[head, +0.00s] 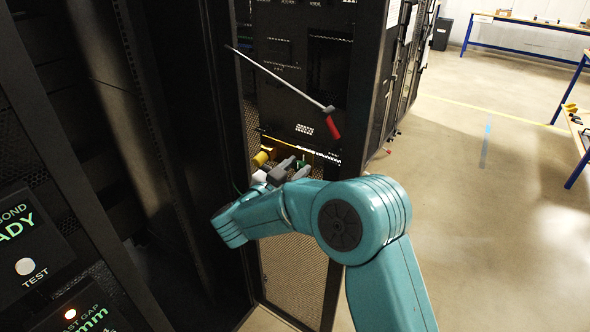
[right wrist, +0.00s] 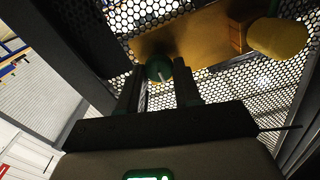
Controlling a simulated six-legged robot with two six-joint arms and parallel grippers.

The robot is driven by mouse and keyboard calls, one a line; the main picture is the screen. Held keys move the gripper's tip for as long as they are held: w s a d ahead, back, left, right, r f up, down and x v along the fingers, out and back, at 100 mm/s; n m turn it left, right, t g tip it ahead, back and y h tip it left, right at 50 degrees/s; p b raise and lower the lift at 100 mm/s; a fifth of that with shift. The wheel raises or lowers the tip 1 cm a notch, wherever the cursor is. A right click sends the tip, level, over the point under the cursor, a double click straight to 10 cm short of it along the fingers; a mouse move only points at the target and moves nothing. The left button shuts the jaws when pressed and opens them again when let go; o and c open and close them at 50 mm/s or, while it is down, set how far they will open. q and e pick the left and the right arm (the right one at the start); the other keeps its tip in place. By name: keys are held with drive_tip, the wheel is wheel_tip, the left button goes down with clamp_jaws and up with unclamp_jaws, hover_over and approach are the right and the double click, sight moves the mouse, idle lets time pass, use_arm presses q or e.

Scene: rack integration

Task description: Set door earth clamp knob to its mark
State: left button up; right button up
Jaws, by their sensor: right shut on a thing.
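The earth clamp knob (right wrist: 159,68) is green and round with a pale line on its face, and sits at a brass-coloured bar in the right wrist view. My right gripper (right wrist: 160,84) has its two dark fingers on either side of the knob and is shut on it. In the head view the right gripper (head: 288,170) reaches in at the perforated door, with a bit of green at its fingertips. The mark for the knob cannot be made out. My left gripper is not in view.
A yellow cylinder (right wrist: 277,38) stands out beside the knob. Perforated door mesh (head: 290,262) lies below the gripper. Lit test panels (head: 28,240) stand at left.

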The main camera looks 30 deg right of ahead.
drive_tip(key=shift+f+m+b, duration=0.35)
drive_tip(key=shift+m+b, duration=0.15)
drive_tip(key=shift+b, duration=0.25)
drive_tip(key=m+b, duration=2.2)
drive_tip(key=b, duration=0.3)
drive_tip(key=shift+f, duration=0.1)
drive_tip(key=m+b, duration=0.2)
drive_tip(key=m, duration=0.1)
drive_tip(key=shift+m+b, duration=0.3)
drive_tip(key=m+b, duration=0.2)
drive_tip(key=m, duration=0.2)
drive_tip(key=shift+w+r+m+b, duration=0.15)
drive_tip(key=shift+m+b, duration=0.5)
drive_tip(key=shift+m, duration=0.95)
drive_tip(key=o, duration=1)
